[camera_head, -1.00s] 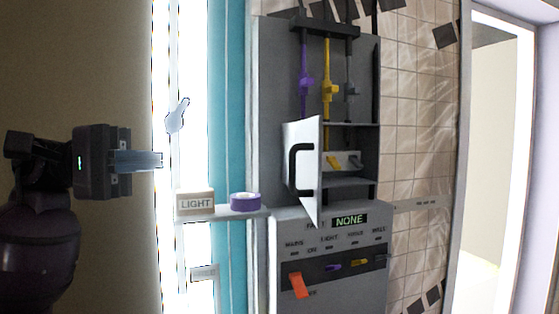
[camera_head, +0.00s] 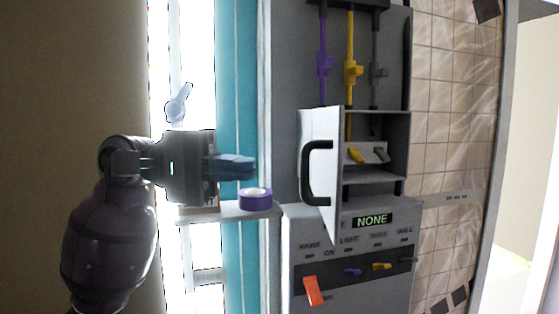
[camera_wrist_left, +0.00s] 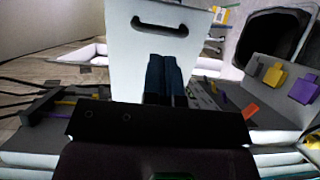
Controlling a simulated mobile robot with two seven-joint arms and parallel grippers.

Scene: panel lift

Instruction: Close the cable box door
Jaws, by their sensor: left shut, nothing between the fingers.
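The white cable box door (camera_head: 318,150) stands swung open on the grey panel, with a black handle (camera_head: 316,172) on its face. Behind it the open box (camera_head: 375,178) shows a yellow and a grey plug. My left gripper (camera_head: 236,167) is shut and empty, to the left of the door and apart from it in the head view. In the left wrist view the shut fingers (camera_wrist_left: 164,82) point at the door (camera_wrist_left: 125,62), just below its handle (camera_wrist_left: 160,26). I cannot tell from the wrist view whether they touch. My right gripper is not in view.
A purple tape roll (camera_head: 255,198) sits on a small shelf (camera_head: 232,211) just below my left gripper. Purple, yellow and grey cables (camera_head: 350,70) run above the box. Below it are a NONE display (camera_head: 372,221) and an orange lever (camera_head: 314,290).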

